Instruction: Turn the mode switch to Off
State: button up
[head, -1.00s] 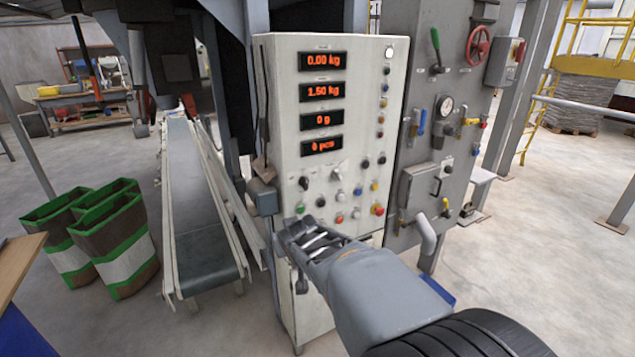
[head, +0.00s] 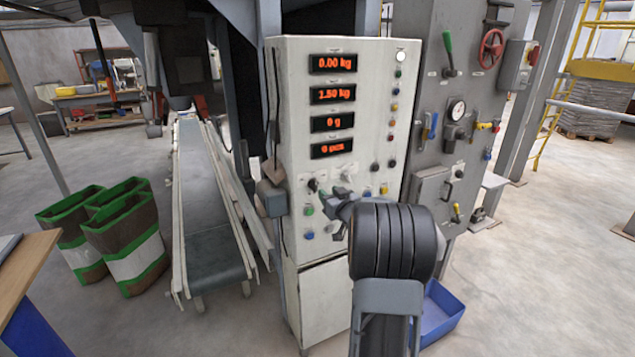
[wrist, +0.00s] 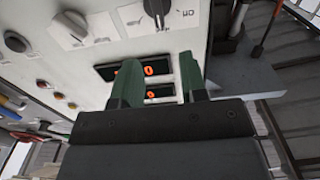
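The white control cabinet (head: 300,230) carries two rotary switches below its displays. One is a black-handled switch (head: 313,185), which also shows at the top of the wrist view (wrist: 157,8) with a white label beside it. The other is a grey knob (head: 346,172), which also shows in the wrist view (wrist: 70,28). The labels are too small or cut off to tell surely which is the mode switch. My gripper (wrist: 160,80) has its two green fingers apart with nothing between them. In the head view my gripper (head: 335,205) is close to the panel, just below and right of the black switch.
Several push buttons and lamps surround the switches, including a green button (head: 309,211). Orange displays (head: 332,93) sit above. A grey box (head: 271,198) juts from the cabinet's left edge. A conveyor (head: 210,220) stands left and a grey valve panel (head: 470,80) right.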

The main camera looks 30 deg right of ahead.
aim_at(316, 181)
jog(key=w, duration=0.2)
jog(key=w+p, duration=0.1)
jog(key=w, duration=0.2)
jog(key=w+d, duration=0.1)
jog(key=w, duration=0.2)
jog(key=shift+w, duration=0.25)
jog(key=shift+c, duration=0.3)
jog(key=shift+d, duration=0.1)
grip_shut()
